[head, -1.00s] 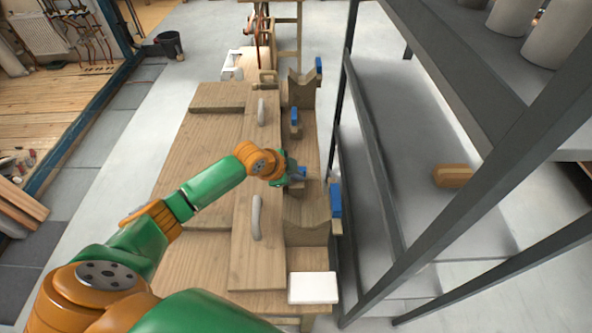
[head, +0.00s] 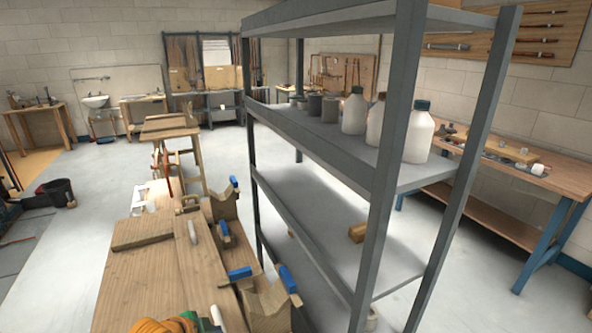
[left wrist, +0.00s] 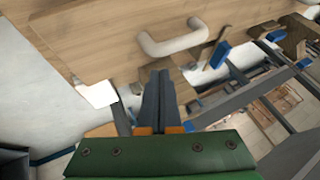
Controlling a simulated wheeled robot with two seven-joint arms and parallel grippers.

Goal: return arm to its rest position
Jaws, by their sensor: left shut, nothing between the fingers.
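My left gripper (left wrist: 158,100) shows in the left wrist view with its two dark fingers together and nothing between them. It is over the wooden workbench, near a white curved handle (left wrist: 178,43) and apart from it as far as I can tell. In the head view only an orange and green piece of my arm shows at the bottom edge; the gripper itself is out of that picture. My right arm and gripper are in neither view.
The wooden workbench (head: 150,280) carries V-shaped wooden supports (head: 268,305) with blue parts (head: 240,273). A grey metal shelf (head: 345,160) with white bottles (head: 420,135) stands close on its right. Open floor lies left of the bench.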

